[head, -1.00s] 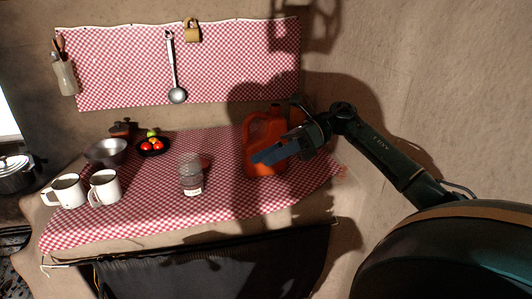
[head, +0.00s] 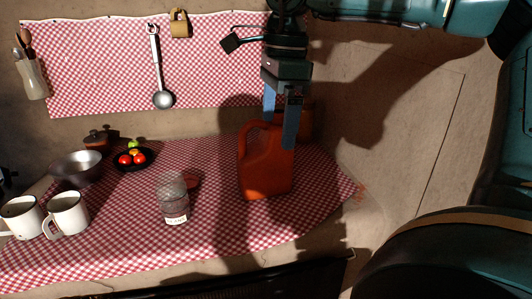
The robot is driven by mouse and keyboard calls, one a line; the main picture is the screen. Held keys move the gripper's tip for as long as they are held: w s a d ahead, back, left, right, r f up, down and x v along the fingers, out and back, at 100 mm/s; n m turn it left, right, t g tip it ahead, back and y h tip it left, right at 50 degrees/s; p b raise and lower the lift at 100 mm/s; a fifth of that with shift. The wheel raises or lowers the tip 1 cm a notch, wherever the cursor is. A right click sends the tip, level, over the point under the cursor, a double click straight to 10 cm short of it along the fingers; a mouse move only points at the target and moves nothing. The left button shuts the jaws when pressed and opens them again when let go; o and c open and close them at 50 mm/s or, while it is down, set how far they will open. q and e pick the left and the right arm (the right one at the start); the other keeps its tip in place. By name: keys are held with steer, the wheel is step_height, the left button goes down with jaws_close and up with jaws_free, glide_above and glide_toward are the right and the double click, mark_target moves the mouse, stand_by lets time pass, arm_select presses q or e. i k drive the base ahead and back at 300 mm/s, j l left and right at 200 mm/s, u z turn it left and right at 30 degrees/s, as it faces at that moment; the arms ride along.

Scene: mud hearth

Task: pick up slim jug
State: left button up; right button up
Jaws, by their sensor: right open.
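The slim jug appears to be the orange-red jug (head: 263,174), upright on the checked cloth at the right end of the counter. Its handle is at its upper left. My right gripper (head: 279,134) points down at the jug's top, with its two blue fingers apart. The fingers overlap the jug's upper part in the head view and hide its mouth; I cannot tell if they touch it. Another orange thing (head: 306,120) shows partly behind the fingers. My left gripper is not in view.
A glass jar (head: 173,198) stands left of the jug on the cloth (head: 215,222). Two white mugs (head: 67,214), a metal bowl (head: 78,168) and a black bowl of fruit (head: 146,161) are further left. A ladle (head: 162,98) hangs on the wall.

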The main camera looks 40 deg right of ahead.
mark_target(265, 170)
steer(key=i+l, duration=0.7)
steer(key=l, duration=0.2)
